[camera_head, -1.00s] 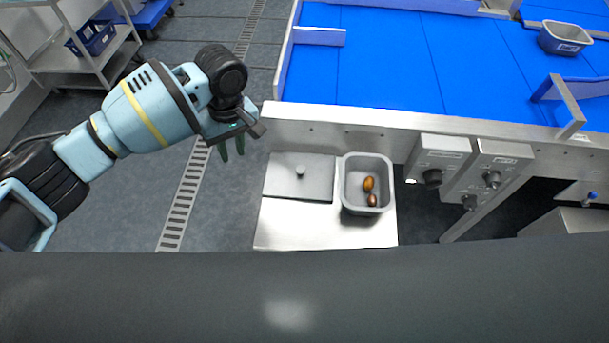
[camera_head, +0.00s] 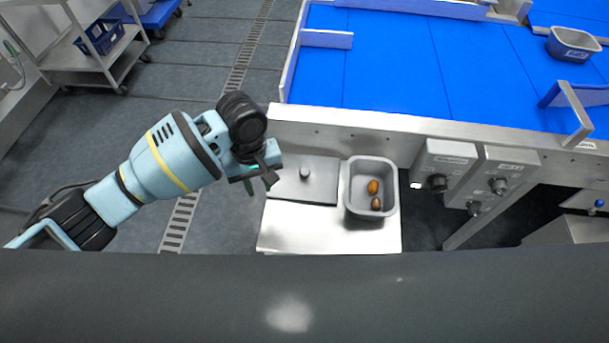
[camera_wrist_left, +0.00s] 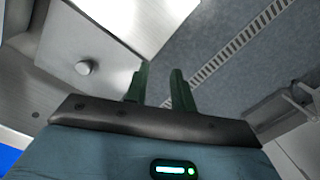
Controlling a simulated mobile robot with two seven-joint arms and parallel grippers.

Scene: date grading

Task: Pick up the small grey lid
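The small grey lid (camera_head: 322,190) is a flat square plate with a round knob. It lies on the left part of a pale metal shelf (camera_head: 330,240), beside a grey tub (camera_head: 347,200). The lid (camera_wrist_left: 60,42) and its knob also show at the left in the left wrist view. My left gripper (camera_head: 261,186) is just left of the lid, near its edge and apart from the knob. Its two green fingers (camera_wrist_left: 160,88) stand apart with nothing between them in the left wrist view. My right gripper is not in view.
The grey tub holds two brown dates (camera_head: 373,187). A steel rail (camera_head: 340,125) and blue conveyor (camera_head: 390,60) lie behind the shelf. Control boxes (camera_head: 445,160) with knobs stand to the right. The shelf front is clear, and open floor lies to the left.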

